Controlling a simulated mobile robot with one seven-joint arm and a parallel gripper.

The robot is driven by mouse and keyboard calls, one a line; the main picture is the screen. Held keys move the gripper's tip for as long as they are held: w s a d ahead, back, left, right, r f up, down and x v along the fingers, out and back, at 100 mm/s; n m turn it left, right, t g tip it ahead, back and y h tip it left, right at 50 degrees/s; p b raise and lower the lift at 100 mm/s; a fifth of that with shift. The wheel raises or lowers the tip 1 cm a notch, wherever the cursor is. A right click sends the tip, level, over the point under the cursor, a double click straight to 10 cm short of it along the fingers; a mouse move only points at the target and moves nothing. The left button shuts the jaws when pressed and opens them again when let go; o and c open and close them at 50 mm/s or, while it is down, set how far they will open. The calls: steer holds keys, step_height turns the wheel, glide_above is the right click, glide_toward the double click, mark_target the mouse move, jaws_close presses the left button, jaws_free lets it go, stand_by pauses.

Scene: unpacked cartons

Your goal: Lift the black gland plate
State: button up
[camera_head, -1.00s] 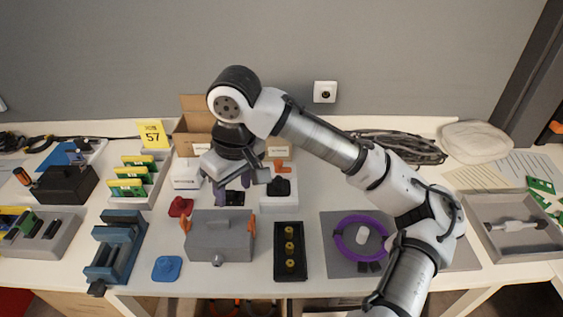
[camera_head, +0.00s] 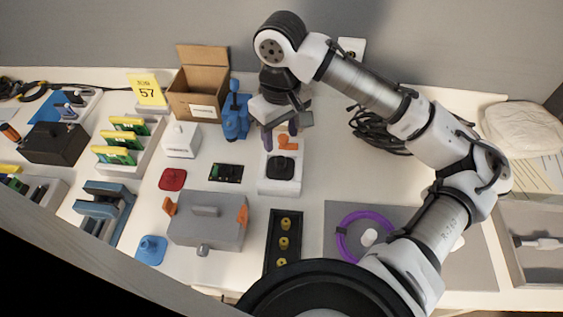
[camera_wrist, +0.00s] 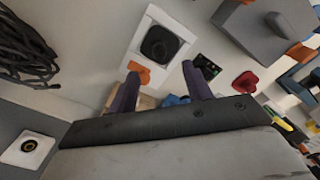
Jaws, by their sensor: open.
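The black gland plate (camera_head: 282,168) is a dark rounded square with a raised middle. It lies on a white block (camera_head: 277,188) near the middle of the table. In the wrist view the plate (camera_wrist: 160,44) sits in the white block's frame, ahead of the fingers. My gripper (camera_head: 280,134) is open and empty, with purple fingers pointing down near the far end of the block. In the wrist view my gripper (camera_wrist: 160,70) shows its fingertips spread apart, short of the plate and not touching it.
An orange part (camera_head: 287,143) lies at the block's far end, close to the fingers. A small circuit board (camera_head: 226,173) and a blue device (camera_head: 236,112) are to the left. A grey box (camera_head: 207,228) and a black tray (camera_head: 283,248) are nearer.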

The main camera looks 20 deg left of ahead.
step_height(320, 180, down, 9)
steer(key=shift+w+a+r+p, duration=0.1)
steer(key=shift+r+p, duration=0.05)
steer(key=shift+p, duration=0.35)
jaws_close()
